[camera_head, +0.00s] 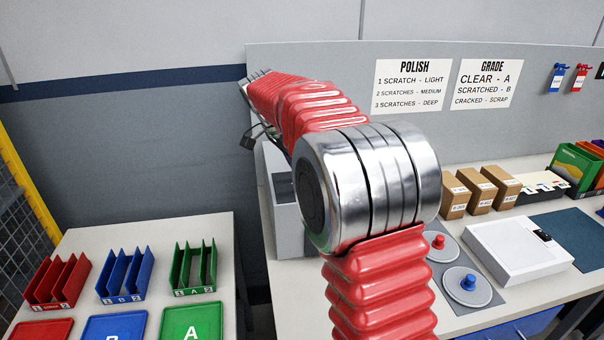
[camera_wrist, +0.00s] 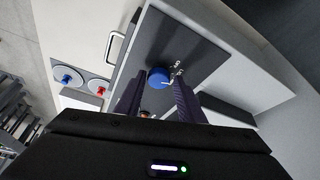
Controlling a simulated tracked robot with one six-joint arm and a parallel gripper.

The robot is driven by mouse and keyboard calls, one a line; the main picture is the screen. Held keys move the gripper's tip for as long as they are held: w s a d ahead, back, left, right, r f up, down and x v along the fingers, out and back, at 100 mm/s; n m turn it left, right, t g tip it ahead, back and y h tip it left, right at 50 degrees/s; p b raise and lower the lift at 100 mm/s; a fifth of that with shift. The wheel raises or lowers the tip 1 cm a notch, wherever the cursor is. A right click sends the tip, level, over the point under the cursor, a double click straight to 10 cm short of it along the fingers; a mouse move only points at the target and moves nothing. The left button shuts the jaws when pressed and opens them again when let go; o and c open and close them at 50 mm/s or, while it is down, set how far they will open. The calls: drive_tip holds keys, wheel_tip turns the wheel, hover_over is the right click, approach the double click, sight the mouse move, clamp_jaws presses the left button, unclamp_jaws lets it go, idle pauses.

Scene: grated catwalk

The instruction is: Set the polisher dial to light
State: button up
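The polisher dial is a blue knob (camera_wrist: 157,76) on a dark panel (camera_wrist: 185,40) of a light grey machine, in the wrist view. Small white lettering sits at its right; it is too small to read surely, and I cannot tell the setting. My gripper (camera_wrist: 161,88) points at the panel with its two dark fingers apart, one on each side of the dial. I cannot tell whether they touch it. In the head view the polisher's grey housing (camera_head: 289,225) shows left of my red arm, which hides most of it. My fingers and the dial are hidden there.
A polish chart (camera_head: 412,84) and a grade chart (camera_head: 486,84) hang on the back panel. Round pads with a red knob (camera_head: 438,242) and blue knob (camera_head: 468,282), a white device (camera_head: 517,250) and boxes stand right. Colored bins (camera_head: 125,276) are on the left table.

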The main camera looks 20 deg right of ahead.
drive_tip(key=shift+o, duration=1.3)
drive_tip(key=shift+d, duration=0.1)
drive_tip(key=v, duration=1.3)
drive_tip(key=shift+a+r, duration=0.2)
drive_tip(key=shift+r, duration=0.1)
